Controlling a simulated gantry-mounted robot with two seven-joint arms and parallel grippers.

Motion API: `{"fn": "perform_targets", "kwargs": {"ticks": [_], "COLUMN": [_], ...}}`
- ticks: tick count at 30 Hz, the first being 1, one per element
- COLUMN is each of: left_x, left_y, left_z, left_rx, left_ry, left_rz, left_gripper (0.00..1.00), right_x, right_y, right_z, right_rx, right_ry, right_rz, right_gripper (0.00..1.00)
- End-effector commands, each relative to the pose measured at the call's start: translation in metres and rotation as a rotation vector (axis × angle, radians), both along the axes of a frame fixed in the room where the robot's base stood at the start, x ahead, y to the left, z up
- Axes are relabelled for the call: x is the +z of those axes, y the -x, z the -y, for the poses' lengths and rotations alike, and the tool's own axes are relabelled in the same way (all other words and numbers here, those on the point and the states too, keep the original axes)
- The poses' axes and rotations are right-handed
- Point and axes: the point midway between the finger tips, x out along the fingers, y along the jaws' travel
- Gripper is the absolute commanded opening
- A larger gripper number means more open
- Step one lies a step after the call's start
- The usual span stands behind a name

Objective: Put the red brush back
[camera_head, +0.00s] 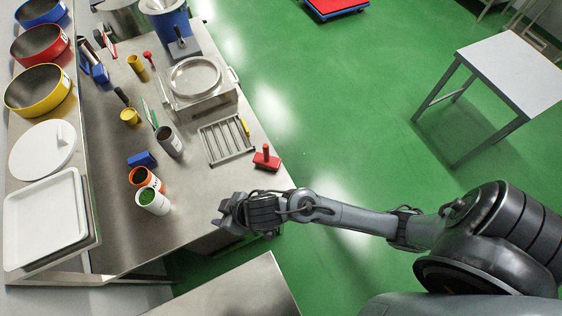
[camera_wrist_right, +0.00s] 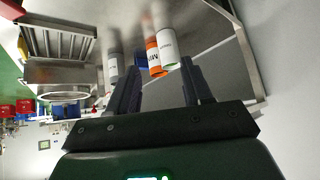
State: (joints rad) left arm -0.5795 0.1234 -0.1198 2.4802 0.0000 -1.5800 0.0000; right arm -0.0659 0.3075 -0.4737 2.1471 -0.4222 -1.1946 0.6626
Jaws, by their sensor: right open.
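The red brush (camera_head: 266,157), a flat red block with an upright handle, stands near the right edge of the steel bench, beside a slotted metal rack (camera_head: 205,146). My right gripper (camera_head: 225,214) is low over the bench's front right part, nearer the camera than the brush and apart from it. It is open, with nothing between its fingers; the right wrist view shows both fingers (camera_wrist_right: 158,66) spread, with cans beyond them. My left gripper is not in view.
Orange (camera_head: 147,179) and white (camera_head: 153,201) cans, a grey can (camera_head: 170,143) and a blue block (camera_head: 142,160) stand left of the gripper. A scale with a round pan (camera_head: 195,76) is behind the rack. Bench between the cans and gripper is clear.

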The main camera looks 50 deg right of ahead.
Motion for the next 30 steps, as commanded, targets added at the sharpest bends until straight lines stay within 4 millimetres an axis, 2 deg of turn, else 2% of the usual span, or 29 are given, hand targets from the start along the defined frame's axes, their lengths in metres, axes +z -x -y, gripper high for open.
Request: {"fn": "perform_targets", "kwargs": {"ticks": [1, 6, 9, 12, 18, 26, 30], "left_x": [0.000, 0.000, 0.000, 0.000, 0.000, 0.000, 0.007], "left_y": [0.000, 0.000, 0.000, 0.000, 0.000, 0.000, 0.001], "left_z": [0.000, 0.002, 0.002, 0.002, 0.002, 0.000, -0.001], "left_rx": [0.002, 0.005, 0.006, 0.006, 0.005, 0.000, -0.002], "left_ry": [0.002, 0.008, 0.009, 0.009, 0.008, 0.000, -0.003], "left_rz": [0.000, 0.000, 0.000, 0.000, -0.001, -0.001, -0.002], "left_gripper": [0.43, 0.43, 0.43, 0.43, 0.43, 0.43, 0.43], "right_x": [-0.002, -0.008, -0.011, -0.012, -0.013, -0.013, -0.005], "right_y": [0.017, 0.071, 0.101, 0.124, 0.142, 0.142, 0.142], "right_z": [0.020, 0.089, 0.119, 0.139, 0.153, 0.153, 0.153], "right_rx": [-0.051, -0.166, -0.205, -0.225, -0.235, -0.233, -0.233], "right_ry": [0.017, 0.110, 0.147, 0.171, 0.189, 0.190, 0.190], "right_rz": [-0.038, -0.176, -0.257, -0.314, -0.363, -0.362, -0.362], "right_gripper": [0.50, 0.50, 0.50, 0.50, 0.50, 0.50, 0.50]}}
